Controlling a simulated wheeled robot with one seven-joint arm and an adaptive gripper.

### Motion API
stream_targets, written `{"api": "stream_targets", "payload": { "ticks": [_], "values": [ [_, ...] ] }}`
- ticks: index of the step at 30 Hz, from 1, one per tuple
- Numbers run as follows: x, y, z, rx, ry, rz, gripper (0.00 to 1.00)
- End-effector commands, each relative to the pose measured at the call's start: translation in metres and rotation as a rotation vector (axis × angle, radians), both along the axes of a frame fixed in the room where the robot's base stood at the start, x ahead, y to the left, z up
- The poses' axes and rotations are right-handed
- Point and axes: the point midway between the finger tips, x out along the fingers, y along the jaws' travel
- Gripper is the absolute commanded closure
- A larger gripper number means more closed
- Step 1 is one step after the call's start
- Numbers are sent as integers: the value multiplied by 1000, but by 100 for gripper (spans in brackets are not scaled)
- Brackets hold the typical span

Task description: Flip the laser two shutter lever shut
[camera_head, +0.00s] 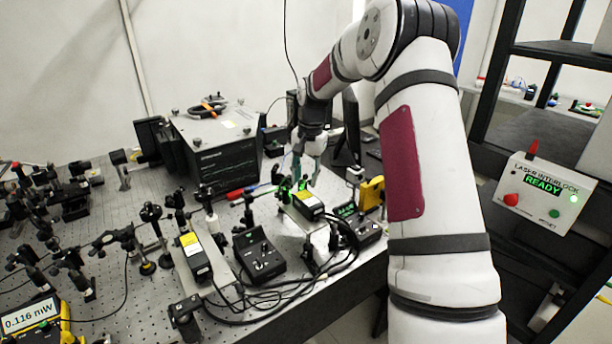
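Two black laser heads with yellow labels stand on the bench, one at the front left (195,257) and one farther back and right (308,205). I cannot read a number on either, so I cannot tell which is laser two. The shutter lever is too small to make out. My gripper (306,178), with greenish fingers, points down just behind and above the right laser head. It is small and partly merged with the things behind it. I cannot tell whether its fingers are apart or whether it touches anything.
A controller box (258,256) stands between the lasers, and another with a green display (352,212) stands to the right. Loose black cables (285,293) lie in front. A laser interlock box (543,192) shows READY. A yellow meter (32,318) reads 0.116 mW. Optics crowd the left.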

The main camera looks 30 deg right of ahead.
Motion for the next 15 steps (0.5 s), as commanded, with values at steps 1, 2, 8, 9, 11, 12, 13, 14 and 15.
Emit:
{"api": "stream_targets", "payload": {
  "ticks": [1,2,8,9,11,12,13,14,15],
  "values": [
    [0,0,0,0,0,0,67],
    [0,0,0,0,0,0,67],
    [0,0,0,0,0,0,97],
    [0,0,0,0,0,0,100],
    [0,0,0,0,0,1,100],
    [0,0,0,0,0,0,100],
    [0,0,0,0,0,1,100],
    [0,0,0,-1,0,1,100],
    [0,1,0,-7,0,1,100]
  ]
}}
